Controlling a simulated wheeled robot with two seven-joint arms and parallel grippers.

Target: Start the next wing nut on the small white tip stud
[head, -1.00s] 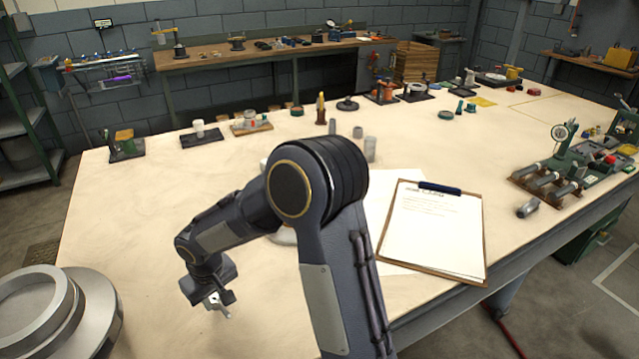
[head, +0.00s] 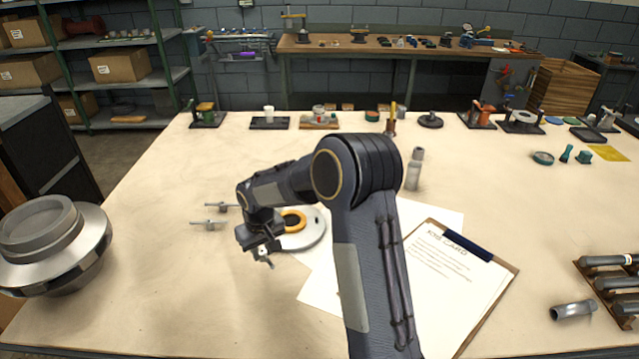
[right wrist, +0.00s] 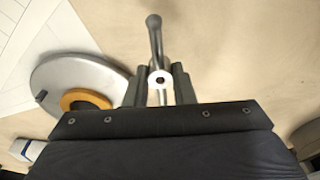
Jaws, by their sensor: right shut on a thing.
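My right gripper (head: 262,252) hangs over the table beside a grey round plate with an orange ring (head: 293,221). It is shut on a small metal wing nut (right wrist: 160,78), which has a bore and a rod-like wing sticking out between the fingers. The wing nut's end (head: 266,263) shows below the fingers in the head view. Two more T-shaped pieces, which look like wing nuts (head: 209,224), lie on the table left of the gripper. The plate also shows in the right wrist view (right wrist: 70,70), apart from the wing nut. I cannot make out the white tip stud. My left gripper is out of view.
White paper and a clipboard with a card (head: 455,275) lie right of my arm. A grey bottle-like cylinder (head: 414,170) stands behind. Several small fixtures line the far edge of the table (head: 160,270). A metal tube (head: 573,309) lies at right. The table's left middle is mostly clear.

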